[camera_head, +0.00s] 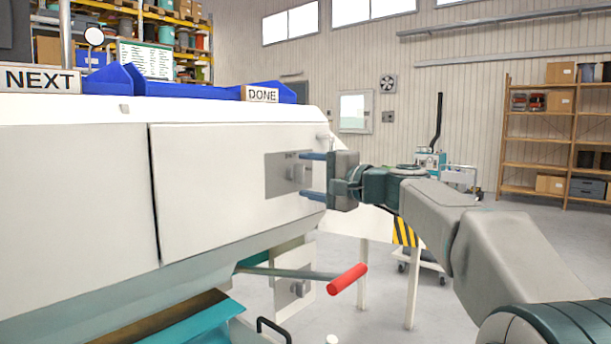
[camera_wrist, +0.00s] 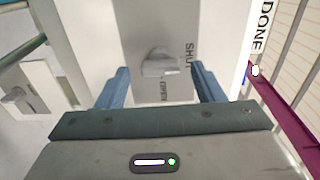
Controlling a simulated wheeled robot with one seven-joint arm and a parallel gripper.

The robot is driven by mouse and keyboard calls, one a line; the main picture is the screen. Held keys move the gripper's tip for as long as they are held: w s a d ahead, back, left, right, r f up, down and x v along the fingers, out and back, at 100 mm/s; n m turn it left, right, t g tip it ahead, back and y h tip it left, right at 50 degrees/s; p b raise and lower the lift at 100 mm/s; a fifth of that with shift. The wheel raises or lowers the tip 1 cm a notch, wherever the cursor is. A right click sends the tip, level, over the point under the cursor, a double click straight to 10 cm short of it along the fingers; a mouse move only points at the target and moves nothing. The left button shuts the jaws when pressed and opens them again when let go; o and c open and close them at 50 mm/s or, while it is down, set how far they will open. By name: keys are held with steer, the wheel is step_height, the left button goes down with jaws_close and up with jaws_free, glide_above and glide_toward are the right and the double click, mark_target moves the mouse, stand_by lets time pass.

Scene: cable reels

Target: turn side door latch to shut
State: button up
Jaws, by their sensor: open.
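The side door latch (camera_head: 298,173) is a small grey knob on a grey plate (camera_head: 275,176) at the right end of the white door panel (camera_head: 215,190). In the wrist view the latch (camera_wrist: 158,62) sits on the plate near the words SHUT and OPEN. I cannot tell for certain which word it points to. My gripper (camera_head: 307,175) is open, its two blue fingers facing the plate, one above and one below the latch. In the wrist view my gripper (camera_wrist: 160,72) has a finger on either side of the latch, with no visible contact.
A red-ended lever (camera_head: 348,279) sticks out below the cabinet. Another latch plate (camera_head: 293,287) is lower down, under the body. Blue bins (camera_head: 190,89) and a DONE sign (camera_head: 260,94) stand on top. Floor to the right is mostly clear before a shelf rack (camera_head: 556,140).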

steer(key=p+v, duration=0.1)
steer(key=v, duration=1.1)
steer(key=shift+s+r+p, duration=0.1)
steer(key=shift+s+p, duration=0.1)
steer(key=shift+p, duration=0.25)
steer(key=s+f+n+g+h+p, duration=0.3)
steer(key=s+g+h+p, duration=0.35)
steer(key=s+p, duration=0.95)
steer(key=s+d+r+n+g+h+p, duration=0.1)
steer(key=s+d+n+h+p, duration=0.3)
steer(key=p, duration=1.4)
steer(key=s+d+h, duration=0.3)
steer(key=s, duration=0.2)
steer(key=shift+s+d+r+g+h, duration=0.25)
steer(key=shift+s+r+g+h, duration=0.1)
steer(key=shift+r, duration=0.05)
